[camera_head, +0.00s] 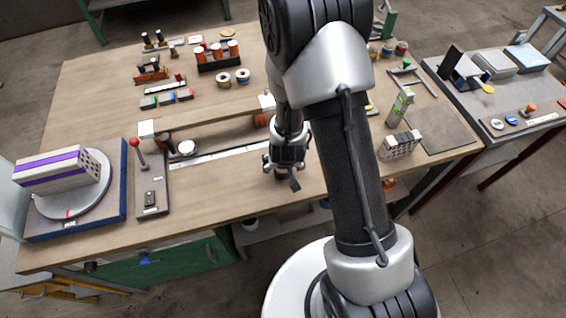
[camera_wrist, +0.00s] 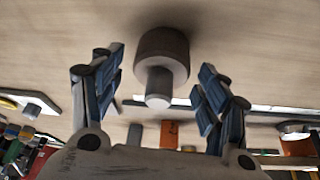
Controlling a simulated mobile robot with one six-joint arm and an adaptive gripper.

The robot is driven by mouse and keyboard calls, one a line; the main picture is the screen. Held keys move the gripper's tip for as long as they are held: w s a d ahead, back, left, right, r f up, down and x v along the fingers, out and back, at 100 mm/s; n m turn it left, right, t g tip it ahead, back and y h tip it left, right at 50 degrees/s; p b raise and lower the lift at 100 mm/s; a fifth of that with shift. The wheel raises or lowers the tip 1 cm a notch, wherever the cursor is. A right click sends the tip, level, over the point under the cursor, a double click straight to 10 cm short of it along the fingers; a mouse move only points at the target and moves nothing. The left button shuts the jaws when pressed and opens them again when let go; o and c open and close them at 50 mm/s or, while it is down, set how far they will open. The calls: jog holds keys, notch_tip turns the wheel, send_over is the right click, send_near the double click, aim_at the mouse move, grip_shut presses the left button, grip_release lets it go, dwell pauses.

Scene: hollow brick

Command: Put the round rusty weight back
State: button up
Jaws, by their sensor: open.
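The round weight (camera_wrist: 162,55) is a brownish-grey, rusty-looking cylinder with a narrower, lighter-ended stem, in the wrist view. It is at the bare wooden tabletop (camera_wrist: 60,40), with a dark shadow beside it. My gripper (camera_wrist: 157,82) is open, with one blue-padded finger on each side of the weight and a visible gap on both sides. In the head view my gripper (camera_head: 287,175) points down over the front middle of the workbench (camera_head: 235,195). There I cannot make out the weight, which is likely hidden by the gripper.
A striped hollow brick (camera_head: 62,172) sits on a turntable (camera_head: 75,200) at left. A long rail (camera_head: 220,155) lies just behind my gripper. A grey hollow brick (camera_head: 400,145) and a green-labelled bottle (camera_head: 399,108) stand to the right.

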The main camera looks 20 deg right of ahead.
jog(key=s+a+r+y+p, duration=0.1)
jog(key=s+r, duration=0.2)
jog(key=r, duration=0.7)
jog(key=s+a+r+n+p, duration=0.1)
jog(key=s+r+p, duration=0.15)
jog(key=r, duration=0.65)
jog(key=s+a+r+y+p, duration=0.1)
jog(key=s+r, duration=0.2)
jog(key=r, duration=0.7)
jog(key=s+d+r+n+h, duration=0.1)
jog(key=s+d+r, duration=0.2)
jog(key=s+r, duration=0.6)
jog(key=s, duration=0.4)
jog(key=shift+w+r, duration=0.1)
jog(key=shift+f+b, duration=0.95)
jog(key=shift+b, duration=0.15)
